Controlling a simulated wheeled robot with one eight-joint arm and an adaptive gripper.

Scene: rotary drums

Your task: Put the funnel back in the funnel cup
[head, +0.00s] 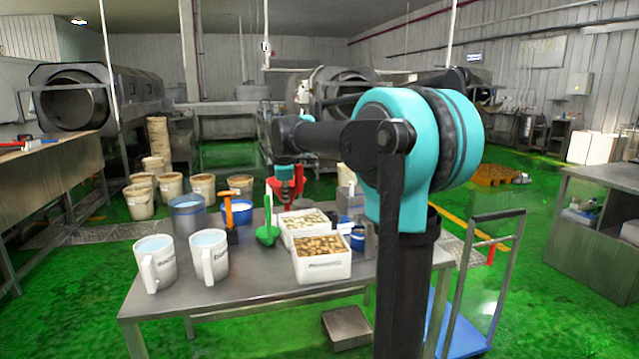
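My gripper (285,192) hangs over the far part of the metal table, seen small and from behind my arm. Red shapes show at and around its end; I cannot tell whether they are its fingers or a red funnel. Whether it is open or shut does not show clearly. A green scoop-like piece (267,234), possibly the funnel, stands just left of the white boxes, below and left of my gripper. A small blue cup (358,240) stands right of the boxes. I cannot tell which vessel is the funnel cup.
Two white jugs (209,256) with pale blue contents stand front left on the table (250,285). Blue containers (187,216) and an orange-handled tool (229,212) stand behind. White boxes (322,266) of pale pieces fill the middle. The table's front edge is clear.

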